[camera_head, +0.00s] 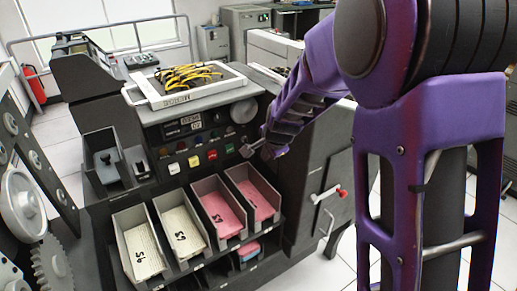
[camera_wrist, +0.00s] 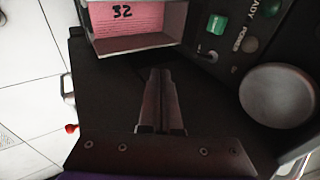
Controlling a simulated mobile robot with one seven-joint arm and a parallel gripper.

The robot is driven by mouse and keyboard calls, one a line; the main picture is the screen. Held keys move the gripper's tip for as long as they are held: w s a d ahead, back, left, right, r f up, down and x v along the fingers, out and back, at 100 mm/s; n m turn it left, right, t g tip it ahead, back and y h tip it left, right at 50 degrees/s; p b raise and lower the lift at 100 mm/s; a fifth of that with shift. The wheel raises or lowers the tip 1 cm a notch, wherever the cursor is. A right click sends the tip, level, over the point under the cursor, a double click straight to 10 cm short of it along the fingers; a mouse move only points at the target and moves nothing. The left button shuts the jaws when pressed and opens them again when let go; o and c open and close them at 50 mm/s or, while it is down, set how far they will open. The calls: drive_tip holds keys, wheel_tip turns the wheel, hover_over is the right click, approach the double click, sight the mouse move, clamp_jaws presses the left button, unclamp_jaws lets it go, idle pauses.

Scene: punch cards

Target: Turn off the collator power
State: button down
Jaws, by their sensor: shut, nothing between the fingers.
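The collator is a dark grey machine with a control panel (camera_head: 200,138) of coloured buttons on its front. In the wrist view, a small metal toggle switch (camera_wrist: 208,54) sits on the panel near the lettering "POWER", below a green button (camera_wrist: 217,24). My gripper (camera_head: 248,151) is at the right end of the panel, below the round grey knob (camera_head: 243,110). In the wrist view my gripper (camera_wrist: 160,74) is shut and empty, its tips left of and below the switch, apart from it in the picture. The switch's position is too small to tell.
Card bins stand below the panel; a pink-card bin (camera_head: 252,192) is nearest my gripper and also shows in the wrist view (camera_wrist: 137,44). A red-handled lever (camera_head: 341,192) sticks out at the lower right. A tray of yellow cables (camera_head: 190,91) lies on top.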

drive_tip(key=s, duration=0.1)
drive_tip(key=s+d, duration=0.1)
drive_tip(key=s, duration=0.1)
drive_tip(key=s+d, duration=0.1)
drive_tip(key=shift+s+r, duration=0.25)
drive_tip(key=shift+r, duration=0.15)
